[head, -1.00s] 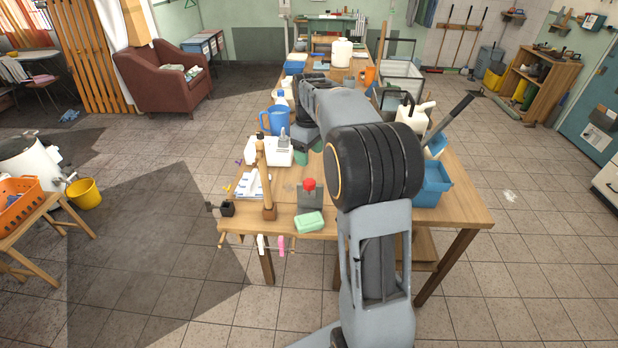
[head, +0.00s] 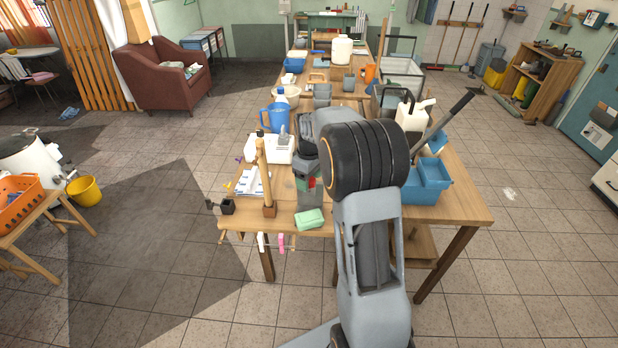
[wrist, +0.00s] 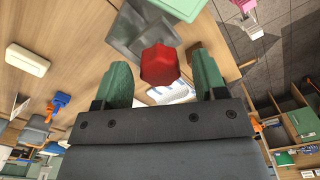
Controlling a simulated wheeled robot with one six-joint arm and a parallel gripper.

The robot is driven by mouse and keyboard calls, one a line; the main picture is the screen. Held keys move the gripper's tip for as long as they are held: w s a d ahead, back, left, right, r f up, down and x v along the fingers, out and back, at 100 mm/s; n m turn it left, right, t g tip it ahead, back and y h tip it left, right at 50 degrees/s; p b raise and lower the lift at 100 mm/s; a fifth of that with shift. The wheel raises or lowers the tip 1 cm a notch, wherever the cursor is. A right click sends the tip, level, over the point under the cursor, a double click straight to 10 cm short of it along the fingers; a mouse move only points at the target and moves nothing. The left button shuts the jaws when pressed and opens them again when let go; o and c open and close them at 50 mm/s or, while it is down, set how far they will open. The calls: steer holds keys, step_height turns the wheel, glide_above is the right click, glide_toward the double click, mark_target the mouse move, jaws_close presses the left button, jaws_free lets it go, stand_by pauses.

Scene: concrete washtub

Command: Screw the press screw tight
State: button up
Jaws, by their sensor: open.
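The press screw has a red knob (wrist: 160,64), which the wrist view shows between the green fingers of my gripper (wrist: 164,78), with gaps on both sides. The knob sits on a grey press body (wrist: 128,35). In the head view my gripper (head: 307,183) is low over the press body (head: 311,201) near the table's front edge. There the arm and gripper hide most of the knob. My gripper is open and does not visibly touch the knob.
A green soap bar (head: 310,219) lies just in front of the press on the wooden table (head: 455,205). A wooden post (head: 261,180) stands to its left. A blue bin (head: 428,183) is at the right, and a blue jug (head: 275,117) stands farther back.

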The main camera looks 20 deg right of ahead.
steer(key=shift+c, duration=0.2)
steer(key=c, duration=0.9)
steer(key=shift+m, duration=1.7)
steer(key=o, duration=0.9)
steer(key=shift+o, duration=0.2)
steer(key=shift+r, duration=0.1)
step_height(320, 180, up, 14)
steer(key=shift+f, duration=0.2)
